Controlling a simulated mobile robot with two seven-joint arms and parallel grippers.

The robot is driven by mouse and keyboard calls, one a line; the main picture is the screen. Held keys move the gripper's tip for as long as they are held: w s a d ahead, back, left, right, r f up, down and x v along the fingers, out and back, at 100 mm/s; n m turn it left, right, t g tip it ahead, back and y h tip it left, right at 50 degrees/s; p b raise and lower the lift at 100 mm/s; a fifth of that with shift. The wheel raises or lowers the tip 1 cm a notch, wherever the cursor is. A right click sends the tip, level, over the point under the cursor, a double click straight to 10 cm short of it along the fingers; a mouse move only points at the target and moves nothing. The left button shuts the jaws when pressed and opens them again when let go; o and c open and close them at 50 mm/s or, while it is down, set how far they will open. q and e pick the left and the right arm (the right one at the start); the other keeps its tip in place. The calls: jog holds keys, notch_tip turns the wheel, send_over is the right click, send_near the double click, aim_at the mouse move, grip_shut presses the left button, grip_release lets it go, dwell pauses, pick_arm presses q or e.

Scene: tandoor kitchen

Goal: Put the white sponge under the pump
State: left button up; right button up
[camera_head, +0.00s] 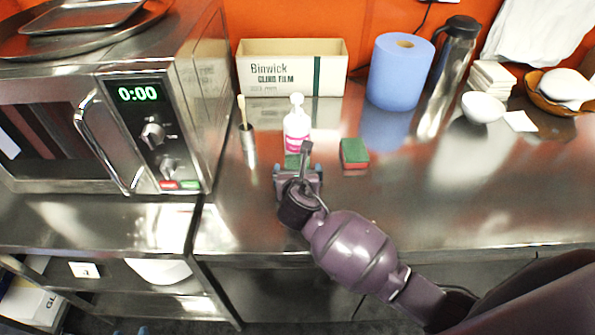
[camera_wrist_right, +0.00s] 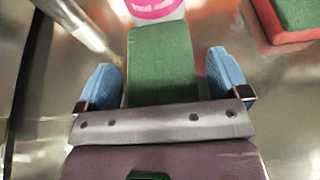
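A pump bottle (camera_head: 297,128), white with a pink label, stands on the steel counter; its lower part shows in the wrist view (camera_wrist_right: 152,8). A sponge with a green top (camera_wrist_right: 162,62) lies just in front of it; its body colour is hidden. In the head view the sponge (camera_head: 292,161) is partly covered by my right gripper (camera_head: 298,168). That gripper's blue fingers stand on either side of the sponge, with gaps, open. Two small blue tips at the bottom edge may be my left gripper (camera_head: 130,331); its state is unclear.
A second sponge (camera_head: 354,154), green on red, lies to the right. A metal cup (camera_head: 247,147) with a wooden stick stands left of the bottle. Behind are a film box (camera_head: 291,68) and a blue roll (camera_head: 399,75). A microwave (camera_head: 110,110) bounds the left. The right counter front is clear.

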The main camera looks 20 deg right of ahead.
jog(key=p+v, duration=0.1)
jog(key=v, duration=1)
jog(key=shift+s+a+r, duration=0.1)
jog(key=shift+s+r, duration=0.05)
jog(key=shift+s, duration=0.15)
jog(key=shift+s+p, duration=0.15)
jog(key=shift+p, duration=0.15)
jog(key=shift+s+a, duration=0.1)
